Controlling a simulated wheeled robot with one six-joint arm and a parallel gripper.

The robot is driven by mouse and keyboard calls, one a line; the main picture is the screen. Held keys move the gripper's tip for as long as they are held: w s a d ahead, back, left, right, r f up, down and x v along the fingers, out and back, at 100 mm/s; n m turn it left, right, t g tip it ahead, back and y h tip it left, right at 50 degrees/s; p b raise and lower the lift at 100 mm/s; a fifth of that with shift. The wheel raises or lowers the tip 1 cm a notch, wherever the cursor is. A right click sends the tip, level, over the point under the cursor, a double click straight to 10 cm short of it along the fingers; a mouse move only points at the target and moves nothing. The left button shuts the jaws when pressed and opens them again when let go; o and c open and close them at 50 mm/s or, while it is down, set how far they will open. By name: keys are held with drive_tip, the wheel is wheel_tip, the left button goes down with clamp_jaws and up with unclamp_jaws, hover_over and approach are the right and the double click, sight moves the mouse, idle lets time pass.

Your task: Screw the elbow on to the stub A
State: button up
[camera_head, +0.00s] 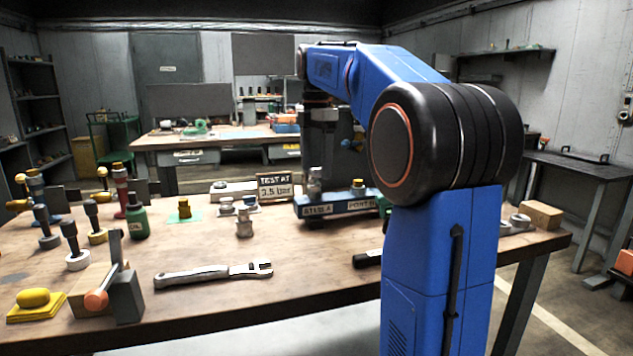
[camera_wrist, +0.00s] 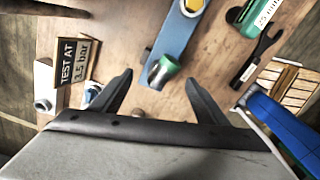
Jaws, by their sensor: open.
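The blue block (camera_head: 335,208) with the labels "STUB A" and "PORT B" stands on the workbench. A silver fitting (camera_head: 314,183) stands at its left, STUB A end; a brass-coloured piece (camera_head: 358,187) is at the PORT B end. In the wrist view, a silver fitting with a green end (camera_wrist: 160,72) lies between my fingertips at the end of the blue block (camera_wrist: 176,38). I cannot tell whether it is the elbow, or how it is seated on the stub. My gripper (camera_wrist: 159,78) is open around it, with gaps on both sides. In the head view my arm hides part of the bench.
An adjustable wrench (camera_head: 213,274) lies at the front. A silver fitting (camera_head: 245,222) and a green bottle (camera_head: 137,217) stand to the left. A dark wrench (camera_wrist: 262,50) and a green item (camera_wrist: 264,15) lie to the right in the wrist view.

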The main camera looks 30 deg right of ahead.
sight(318, 182)
drive_tip(key=shift+n, duration=0.6)
drive_tip(key=shift+f, duration=0.1)
drive_tip(key=shift+f, duration=1.15)
drive_tip(key=shift+c, duration=0.6)
clamp_jaws()
